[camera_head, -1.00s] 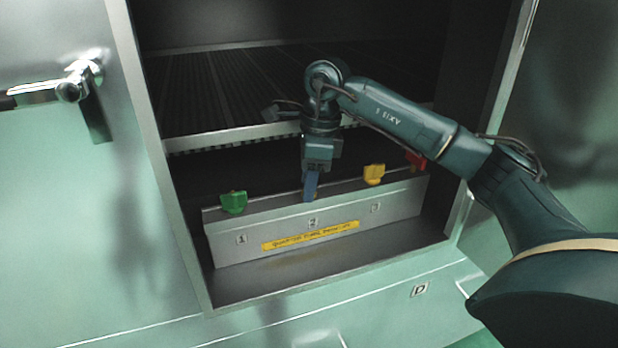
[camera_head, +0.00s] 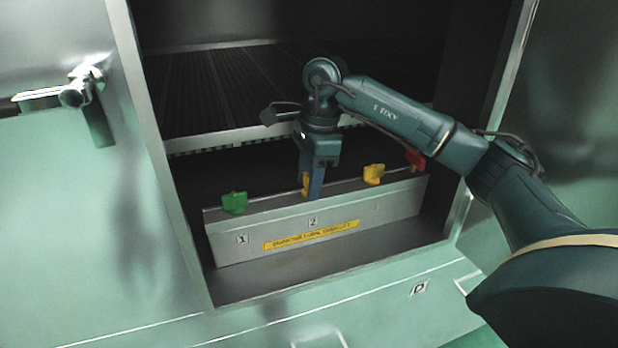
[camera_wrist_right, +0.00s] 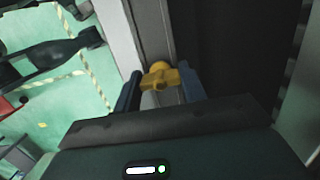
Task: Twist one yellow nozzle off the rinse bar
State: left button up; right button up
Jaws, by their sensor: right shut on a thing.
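The rinse bar (camera_head: 375,210) is a long grey block inside the open cabinet, with a yellow label on its front. My right gripper (camera_head: 311,190) points down at the bar near mark 2. Its blue fingers are shut on a yellow nozzle (camera_head: 305,184), which is partly hidden by a finger. In the right wrist view the yellow nozzle (camera_wrist_right: 160,76) sits between the two fingers, at the bar. A second yellow nozzle (camera_head: 374,174) stands farther right on the bar. A green nozzle (camera_head: 234,203) is at the left end and a red one (camera_head: 415,160) at the right end. My left gripper is out of view.
A dark slatted rack (camera_head: 230,90) with a metal front edge lies behind and above the bar. The cabinet's frame (camera_head: 150,130) bounds the opening at left. A door handle (camera_head: 75,92) juts out at far left. The cabinet floor before the bar is clear.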

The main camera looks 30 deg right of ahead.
jog(key=shift+r+p, duration=0.8)
jog(key=shift+r, duration=0.35)
jog(key=shift+r+p, duration=1.7)
jog(key=shift+r, duration=0.45)
